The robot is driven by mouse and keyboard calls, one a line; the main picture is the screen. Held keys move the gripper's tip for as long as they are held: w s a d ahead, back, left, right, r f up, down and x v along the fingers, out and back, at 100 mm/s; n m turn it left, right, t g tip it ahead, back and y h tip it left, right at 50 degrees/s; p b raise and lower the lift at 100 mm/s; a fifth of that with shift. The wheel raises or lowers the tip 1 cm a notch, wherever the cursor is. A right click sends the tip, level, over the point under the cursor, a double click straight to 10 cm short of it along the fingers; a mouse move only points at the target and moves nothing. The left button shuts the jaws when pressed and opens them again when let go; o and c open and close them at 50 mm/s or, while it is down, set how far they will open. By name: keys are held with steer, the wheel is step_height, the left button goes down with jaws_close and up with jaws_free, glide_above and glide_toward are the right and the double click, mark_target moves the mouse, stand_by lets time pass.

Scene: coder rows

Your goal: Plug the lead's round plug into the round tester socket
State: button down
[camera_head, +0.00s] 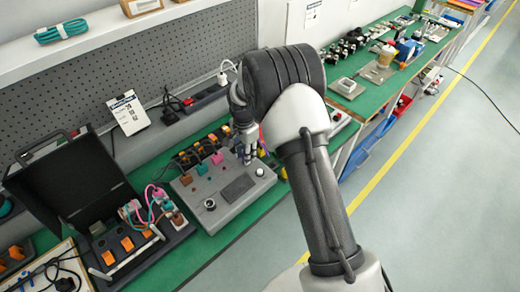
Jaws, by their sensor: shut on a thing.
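The tester (227,207) is a grey box with dark knobs, a dark panel and a row of small coloured sockets along its back, on the green bench. My gripper (248,155) points down over the tester's back right part. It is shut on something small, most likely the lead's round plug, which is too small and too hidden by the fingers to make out. I cannot tell whether the plug touches a socket. The round socket is not clear in this view; my gripper and wrist cover part of that area.
An open black case (66,183) with orange and coloured plugs stands left of the tester. Several orange-ended leads lie behind it. A power strip (205,97) and a hanging card (128,112) are at the pegboard. More bench with trays (347,88) extends behind my arm.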

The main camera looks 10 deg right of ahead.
steer(key=shift+f, duration=0.25)
stand_by(0.4)
steer(key=c, duration=1.2)
jaws_free()
